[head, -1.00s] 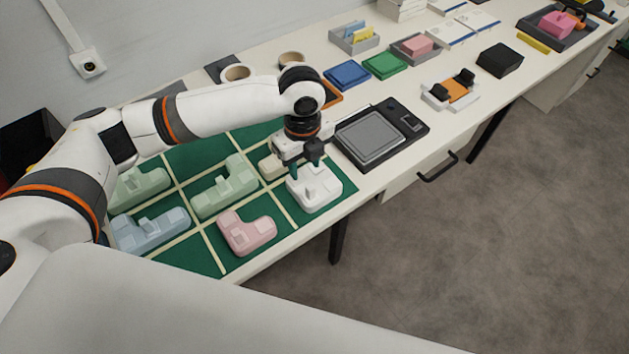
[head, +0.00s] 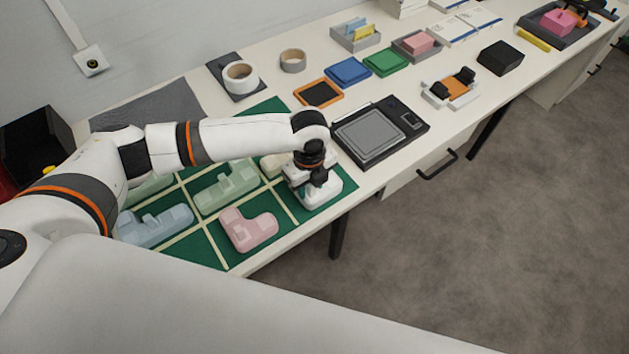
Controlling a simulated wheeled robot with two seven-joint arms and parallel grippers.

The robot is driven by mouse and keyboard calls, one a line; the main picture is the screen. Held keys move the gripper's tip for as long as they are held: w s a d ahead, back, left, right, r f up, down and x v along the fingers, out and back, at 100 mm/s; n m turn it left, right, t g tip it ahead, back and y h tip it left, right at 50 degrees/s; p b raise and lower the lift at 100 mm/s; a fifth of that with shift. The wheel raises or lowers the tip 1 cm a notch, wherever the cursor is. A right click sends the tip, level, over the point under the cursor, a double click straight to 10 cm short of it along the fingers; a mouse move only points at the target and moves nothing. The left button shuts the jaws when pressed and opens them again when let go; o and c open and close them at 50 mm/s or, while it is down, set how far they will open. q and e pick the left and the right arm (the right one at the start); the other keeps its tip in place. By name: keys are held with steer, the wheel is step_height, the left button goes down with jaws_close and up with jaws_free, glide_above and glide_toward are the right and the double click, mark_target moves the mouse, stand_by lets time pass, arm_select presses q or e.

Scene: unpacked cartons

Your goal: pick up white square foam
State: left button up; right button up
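The white square foam (head: 322,199) sits in the right front compartment of the green divided mat (head: 339,196) on the table. My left gripper (head: 316,186) is directly over it, pointing down, with its fingers at the foam's raised middle. The hand hides part of the foam, and the fingertips are too covered to tell whether they are open or closed on it. The foam appears to rest on the mat. My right gripper does not show.
A pink foam (head: 248,230), a green foam (head: 228,187) and a blue foam (head: 154,226) lie in nearby compartments. A black scale (head: 381,132) stands just behind and right of the white foam. The table's front edge is close by.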

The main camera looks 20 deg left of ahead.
arm_select(q)
jaws_close()
steer(key=shift+r, duration=0.1)
step_height(320, 180, up, 10)
steer(key=shift+f+b, duration=0.1)
steer(key=shift+b, duration=0.4)
